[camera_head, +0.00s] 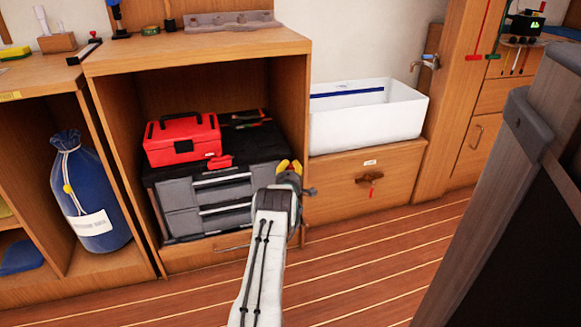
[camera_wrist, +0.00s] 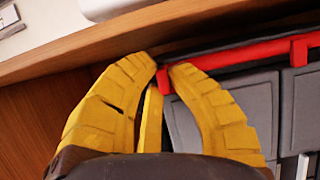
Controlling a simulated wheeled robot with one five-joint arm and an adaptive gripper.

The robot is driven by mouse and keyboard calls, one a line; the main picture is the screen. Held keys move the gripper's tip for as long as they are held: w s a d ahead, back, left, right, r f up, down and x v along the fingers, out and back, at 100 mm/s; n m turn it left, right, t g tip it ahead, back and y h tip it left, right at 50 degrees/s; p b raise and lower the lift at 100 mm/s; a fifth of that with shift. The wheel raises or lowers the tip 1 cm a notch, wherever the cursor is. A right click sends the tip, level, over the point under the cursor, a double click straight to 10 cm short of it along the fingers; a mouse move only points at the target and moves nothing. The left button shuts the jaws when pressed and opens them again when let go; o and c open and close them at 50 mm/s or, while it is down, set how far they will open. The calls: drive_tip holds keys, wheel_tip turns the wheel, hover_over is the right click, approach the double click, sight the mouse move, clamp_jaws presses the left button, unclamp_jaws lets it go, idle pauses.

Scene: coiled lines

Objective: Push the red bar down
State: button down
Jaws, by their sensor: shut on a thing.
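The red bar (camera_wrist: 250,52) runs across the top front of a grey drawer chest in the wrist view, with short red brackets going down. Its left end lies between my gripper's yellow fingertips (camera_wrist: 166,68), which are shut on it. A thin yellow strip shows between the fingers below. In the head view my gripper (camera_head: 289,166) is at the right front of the grey drawer chest (camera_head: 190,195). A small red piece (camera_head: 220,161) shows at the chest's top front edge; I cannot tell whether it is part of the bar.
A red toolbox (camera_head: 183,139) stands on the chest inside a wooden cabinet (camera_head: 309,100). The cabinet's right side wall is close to my gripper. A white sink (camera_head: 365,125) is to the right and a blue bag (camera_head: 88,190) to the left. The wooden floor (camera_head: 390,245) ahead is clear.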

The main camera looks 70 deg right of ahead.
drive_tip(key=shift+f, duration=0.1)
drive_tip(key=shift+f, duration=1.25)
drive_tip(key=c, duration=1.5)
unclamp_jaws()
drive_tip(key=shift+f, duration=0.1)
drive_tip(key=shift+o, duration=0.2)
drive_tip(key=shift+a, duration=0.1)
drive_tip(key=v, duration=1.1)
drive_tip(key=shift+s+a, duration=0.2)
drive_tip(key=shift+a, duration=0.15)
